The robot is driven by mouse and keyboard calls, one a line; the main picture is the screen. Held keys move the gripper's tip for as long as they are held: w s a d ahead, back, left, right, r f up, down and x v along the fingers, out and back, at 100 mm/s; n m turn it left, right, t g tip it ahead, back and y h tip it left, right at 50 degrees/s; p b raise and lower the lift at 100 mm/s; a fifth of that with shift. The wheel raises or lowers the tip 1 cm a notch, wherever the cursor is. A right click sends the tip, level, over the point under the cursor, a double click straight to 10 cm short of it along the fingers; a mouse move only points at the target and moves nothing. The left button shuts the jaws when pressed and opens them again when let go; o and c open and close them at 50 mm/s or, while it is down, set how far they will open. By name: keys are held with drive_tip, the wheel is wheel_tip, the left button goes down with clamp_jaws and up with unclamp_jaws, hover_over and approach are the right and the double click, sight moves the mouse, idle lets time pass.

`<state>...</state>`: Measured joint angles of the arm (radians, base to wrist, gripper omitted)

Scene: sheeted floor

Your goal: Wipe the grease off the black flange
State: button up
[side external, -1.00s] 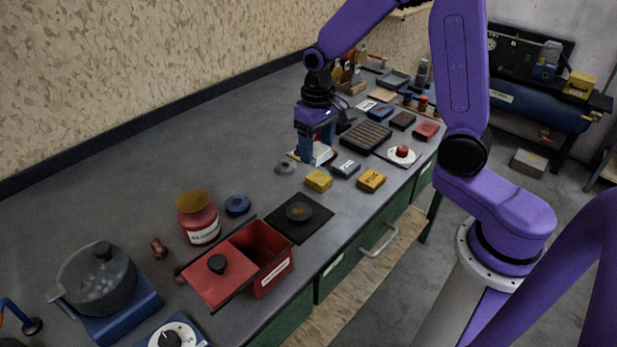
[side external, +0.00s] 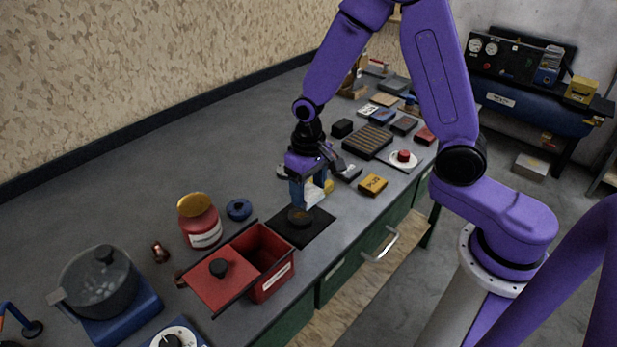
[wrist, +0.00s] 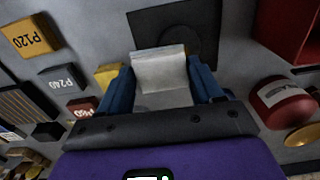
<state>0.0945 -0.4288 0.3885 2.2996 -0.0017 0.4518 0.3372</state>
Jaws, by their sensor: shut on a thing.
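The black flange (side external: 299,217) is a dark disc with a brownish patch on top. It lies on a square black mat (side external: 317,233) beside the red box. My gripper (side external: 309,201) points down just above the flange, its blue fingers shut on a folded whitish cloth (side external: 314,193). In the wrist view the cloth (wrist: 160,70) sits between the fingers, in front of the mat (wrist: 142,28), and hides part of the flange. I cannot tell whether the cloth touches the flange.
A red box (side external: 270,278) with its lid (side external: 215,283) stands close left of the mat. A red jar (side external: 200,228) and a blue round item (side external: 239,209) are behind it. A yellow P120 block (side external: 373,185) lies to the right. The bench's front edge is near the mat.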

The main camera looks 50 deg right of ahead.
sight(292, 222)
drive_tip(key=shift+f, duration=0.85)
drive_tip(key=shift+a+f, duration=0.7)
drive_tip(key=shift+a, duration=0.1)
drive_tip(key=shift+c, duration=0.4)
drive_tip(key=shift+a, duration=2)
drive_tip(key=shift+d, duration=2.65)
drive_tip(key=shift+d+r, duration=0.1)
drive_tip(key=shift+d, duration=0.1)
drive_tip(key=shift+r, duration=4)
drive_tip(key=shift+f, duration=0.25)
